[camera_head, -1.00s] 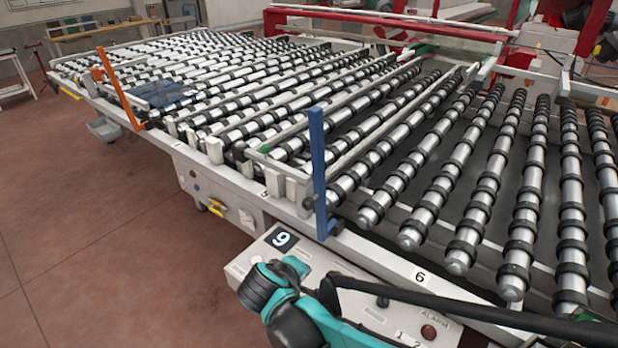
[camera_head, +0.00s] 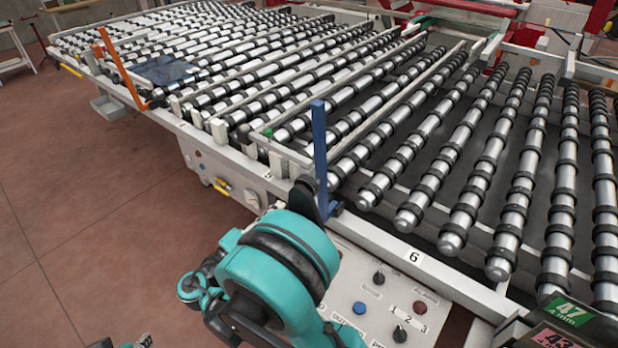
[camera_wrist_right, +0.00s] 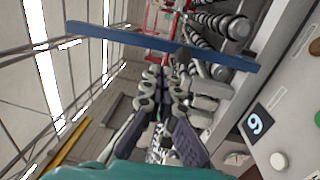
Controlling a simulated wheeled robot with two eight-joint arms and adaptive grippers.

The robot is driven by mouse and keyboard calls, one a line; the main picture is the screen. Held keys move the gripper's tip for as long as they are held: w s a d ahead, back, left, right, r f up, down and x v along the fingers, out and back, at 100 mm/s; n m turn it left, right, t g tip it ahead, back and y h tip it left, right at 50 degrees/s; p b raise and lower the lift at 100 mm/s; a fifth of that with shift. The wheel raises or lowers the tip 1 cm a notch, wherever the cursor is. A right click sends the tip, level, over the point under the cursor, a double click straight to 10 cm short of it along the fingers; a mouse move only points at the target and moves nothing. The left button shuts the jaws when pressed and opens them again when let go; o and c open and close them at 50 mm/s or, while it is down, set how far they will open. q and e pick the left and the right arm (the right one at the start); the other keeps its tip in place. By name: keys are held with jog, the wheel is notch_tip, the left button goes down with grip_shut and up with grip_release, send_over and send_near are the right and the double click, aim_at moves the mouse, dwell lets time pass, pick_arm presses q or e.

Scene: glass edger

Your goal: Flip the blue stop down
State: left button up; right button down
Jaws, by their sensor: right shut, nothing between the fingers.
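The blue stop (camera_head: 319,150) stands upright at the front edge of the roller conveyor. In the right wrist view the blue stop (camera_wrist_right: 135,36) lies as a long bar across the top of the picture. My right gripper (camera_wrist_right: 170,68) is shut and empty, its fingertips pointing at the bar. They are close to it, but I cannot tell whether they touch. In the head view my right gripper (camera_head: 308,198) is a dark shape beside the stop's lower end, mostly hidden by my teal arm.
An orange stop (camera_head: 118,66) stands farther left on the conveyor edge. A control panel (camera_head: 362,290) with knobs and buttons lies below the blue stop. Rollers (camera_head: 420,185) fill the area behind it. The red floor (camera_head: 90,220) at left is clear.

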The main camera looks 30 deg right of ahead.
aim_at(318, 169)
jog(key=b+x, duration=0.1)
jog(key=x, duration=1.3)
jog(key=shift+b, duration=0.3)
jog(key=shift+w, duration=0.1)
